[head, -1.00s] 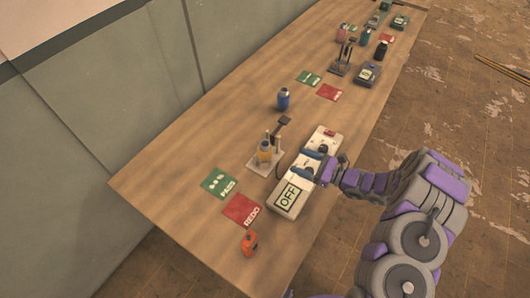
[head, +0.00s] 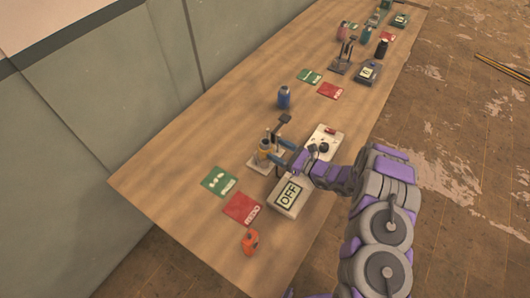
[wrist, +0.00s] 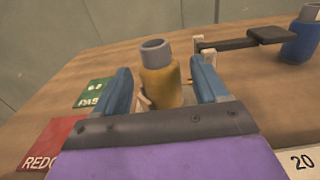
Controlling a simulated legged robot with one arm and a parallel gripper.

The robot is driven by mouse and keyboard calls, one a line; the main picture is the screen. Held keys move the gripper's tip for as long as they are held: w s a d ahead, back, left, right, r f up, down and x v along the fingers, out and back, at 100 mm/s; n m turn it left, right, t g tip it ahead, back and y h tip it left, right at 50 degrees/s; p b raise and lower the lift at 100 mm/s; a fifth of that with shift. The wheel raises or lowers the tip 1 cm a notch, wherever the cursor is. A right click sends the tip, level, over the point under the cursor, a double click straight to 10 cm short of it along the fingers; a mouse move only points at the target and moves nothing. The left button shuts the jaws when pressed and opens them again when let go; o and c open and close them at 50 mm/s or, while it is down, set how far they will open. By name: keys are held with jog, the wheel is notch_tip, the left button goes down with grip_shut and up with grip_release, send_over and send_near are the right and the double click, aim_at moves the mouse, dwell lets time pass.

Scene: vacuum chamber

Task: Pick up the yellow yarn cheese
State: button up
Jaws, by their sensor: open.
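No yarn cheese shape shows. The only yellow thing is a small yellow bottle with a grey cap (head: 264,152), upright on a pale stand (head: 256,164) on the table. In the wrist view the yellow bottle (wrist: 161,82) is between the two blue fingers of my gripper (wrist: 163,90), toward their far ends. Gaps show on both sides of it, so the fingers look apart from it. In the head view my gripper (head: 273,151) is open beside the bottle on its right. The bottle's lower part is partly hidden by my gripper in the wrist view.
Green (head: 220,181) and red (head: 243,209) cards, an orange item (head: 250,242) and a blue bottle (head: 284,97) are nearby. The table's left side is clear.

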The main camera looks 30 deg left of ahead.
aim_at(270, 147)
jog(key=a, duration=0.5)
jog(key=shift+a+r+b, duration=0.1)
jog(key=shift+r+b, duration=0.05)
jog(key=shift+b, duration=0.2)
jog(key=shift+a, duration=0.55)
jog(key=shift+d, duration=0.1)
jog(key=c, duration=0.6)
grip_shut()
jog(key=shift+r, duration=0.1)
